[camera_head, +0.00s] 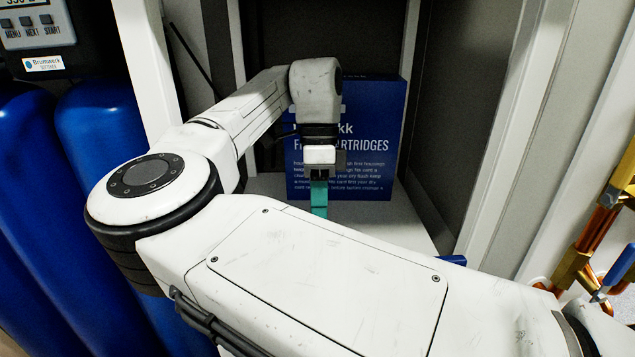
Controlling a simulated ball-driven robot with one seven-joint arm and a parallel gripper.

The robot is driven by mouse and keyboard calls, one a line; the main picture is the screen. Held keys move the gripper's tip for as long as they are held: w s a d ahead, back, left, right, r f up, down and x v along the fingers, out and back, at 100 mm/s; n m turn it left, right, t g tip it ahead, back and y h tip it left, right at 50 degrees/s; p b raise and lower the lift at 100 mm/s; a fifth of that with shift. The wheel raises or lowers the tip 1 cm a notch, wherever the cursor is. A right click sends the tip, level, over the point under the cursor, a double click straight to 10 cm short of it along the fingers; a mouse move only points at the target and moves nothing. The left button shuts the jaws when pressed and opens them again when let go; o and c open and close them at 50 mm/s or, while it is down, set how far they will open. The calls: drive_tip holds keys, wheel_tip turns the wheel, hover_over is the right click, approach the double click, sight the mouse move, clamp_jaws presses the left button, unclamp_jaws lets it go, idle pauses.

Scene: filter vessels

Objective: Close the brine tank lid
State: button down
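No brine tank or lid can be made out for certain; my white arm covers much of the lower middle of the view. My gripper (319,197) points down in front of a blue cartridge box (370,140), above a pale shelf surface. Its teal fingers overlap into one strip from this angle, so I cannot tell whether they are open or shut. Nothing is visibly held. A small blue piece (453,259) shows past my arm at the right; I cannot tell what it belongs to.
Blue cylindrical vessels (38,190) stand at the left, under a control panel (38,25) with buttons. White cabinet posts (510,140) frame the shelf (425,222). Copper pipes with brass fittings (575,266) and a blue valve handle (622,265) are at the far right.

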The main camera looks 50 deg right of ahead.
drive_tip(key=s+a+f+p, duration=0.1)
drive_tip(key=s+a+f, duration=0.2)
drive_tip(key=a, duration=0.1)
drive_tip(key=shift+s+f, duration=0.15)
drive_tip(key=shift+f, duration=0.15)
drive_tip(key=shift+a, duration=0.1)
